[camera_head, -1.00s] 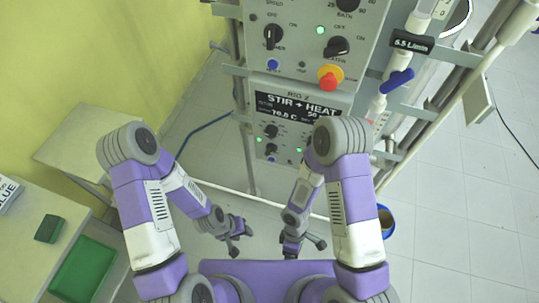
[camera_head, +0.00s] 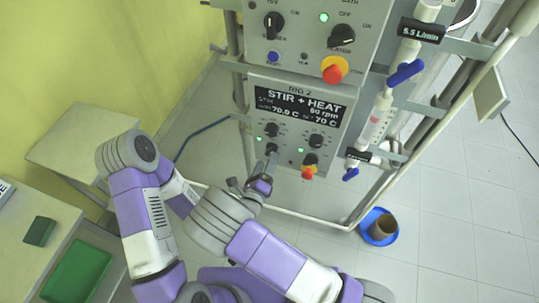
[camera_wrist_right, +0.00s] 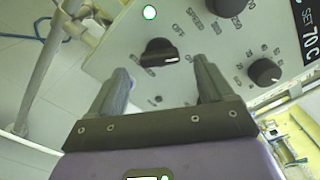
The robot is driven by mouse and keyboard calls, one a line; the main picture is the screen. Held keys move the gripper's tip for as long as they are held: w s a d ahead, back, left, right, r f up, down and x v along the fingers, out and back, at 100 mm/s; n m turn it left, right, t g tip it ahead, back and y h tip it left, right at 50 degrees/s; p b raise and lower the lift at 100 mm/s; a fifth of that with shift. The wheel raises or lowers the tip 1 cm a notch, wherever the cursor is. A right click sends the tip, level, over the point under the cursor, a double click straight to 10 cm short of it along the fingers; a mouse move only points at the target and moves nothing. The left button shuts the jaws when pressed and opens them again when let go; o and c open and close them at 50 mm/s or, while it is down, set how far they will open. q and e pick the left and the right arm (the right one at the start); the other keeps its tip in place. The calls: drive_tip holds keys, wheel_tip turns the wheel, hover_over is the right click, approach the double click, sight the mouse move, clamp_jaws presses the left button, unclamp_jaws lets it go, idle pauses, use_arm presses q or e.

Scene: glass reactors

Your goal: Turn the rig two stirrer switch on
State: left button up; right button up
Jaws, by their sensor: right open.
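The rig two panel (camera_head: 335,126), with its STIR + HEAT display (camera_head: 300,105), stands ahead with several small black knobs below the display. My right gripper (camera_head: 256,172) is at the panel's lower left, close to the lower left knob. In the right wrist view my right gripper (camera_wrist_right: 162,85) is open, its two fingers apart. A black knob (camera_wrist_right: 158,50) with a white mark pointing right shows between and beyond the fingertips; I see no contact. An OFF label is beside it. I cannot read which knob is the stirrer's. My left gripper is hidden behind my right arm.
Another panel (camera_head: 312,60) with knobs and a red button (camera_head: 334,69) is above. A small red button (camera_head: 308,173) is at rig two's lower edge. Tubing with blue valves (camera_head: 405,72) stands right. A blue dish (camera_head: 366,226) holds a brown cup on the floor.

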drive_tip(key=shift+x, duration=2.05)
drive_tip(key=c, duration=1)
drive_tip(key=m+b, duration=0.1)
drive_tip(key=m, duration=0.4)
drive_tip(key=shift+f+m, duration=0.1)
drive_tip(key=shift+m, duration=0.2)
drive_tip(key=shift+c, duration=0.2)
drive_tip(key=o, duration=1)
drive_tip(key=shift+o, duration=0.2)
drive_tip(key=v, duration=0.7)
drive_tip(key=shift+s, duration=0.3)
